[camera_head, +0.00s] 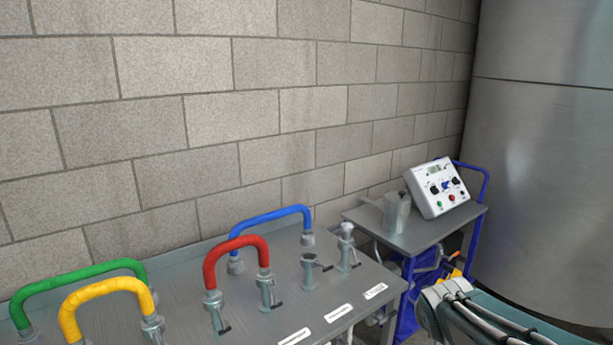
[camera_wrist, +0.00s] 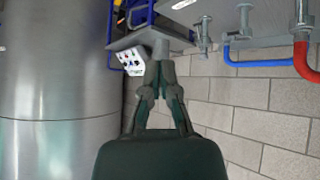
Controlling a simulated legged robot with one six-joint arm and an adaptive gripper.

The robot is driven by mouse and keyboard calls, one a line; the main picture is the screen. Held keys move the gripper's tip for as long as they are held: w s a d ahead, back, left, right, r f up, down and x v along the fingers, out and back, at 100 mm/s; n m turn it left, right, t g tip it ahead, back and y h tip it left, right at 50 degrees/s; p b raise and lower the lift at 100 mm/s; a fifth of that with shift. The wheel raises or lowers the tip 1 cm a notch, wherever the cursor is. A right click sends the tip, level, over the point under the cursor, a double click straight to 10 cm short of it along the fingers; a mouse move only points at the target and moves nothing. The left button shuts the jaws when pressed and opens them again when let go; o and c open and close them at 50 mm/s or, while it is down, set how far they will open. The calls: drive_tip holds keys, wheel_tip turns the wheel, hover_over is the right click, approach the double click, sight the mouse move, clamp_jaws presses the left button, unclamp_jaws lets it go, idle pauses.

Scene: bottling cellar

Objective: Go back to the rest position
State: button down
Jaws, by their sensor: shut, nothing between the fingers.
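My gripper (camera_wrist: 162,66) shows in the wrist view, where the scene appears upside down. Its two fingers are together with nothing held between them. In the head view only my arm shows at the lower right; the fingers are out of frame. The gripper touches nothing that I can make out. In the wrist view the cart with the control box lies beyond the fingertips; how far away it is I cannot tell.
A steel bench (camera_head: 190,285) bears green (camera_head: 75,275), yellow (camera_head: 105,290), red (camera_head: 238,246) and blue (camera_head: 270,219) hoses on valves. A cart (camera_head: 425,233) holds a metal can (camera_head: 397,215) and a control box (camera_head: 436,189). A large steel tank (camera_head: 550,150) stands right.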

drive_tip(key=s+a+g+y, duration=0.1)
drive_tip(key=s+a, duration=0.2)
drive_tip(key=s, duration=0.7)
drive_tip(key=s+a+n+g+y, duration=0.1)
drive_tip(key=s+a, duration=0.2)
drive_tip(key=s, duration=0.6)
drive_tip(key=shift+s+a+r+n+g, duration=0.3)
drive_tip(key=shift+s+a+r+g, duration=0.05)
drive_tip(key=shift+a+r+g, duration=0.05)
idle(0.5)
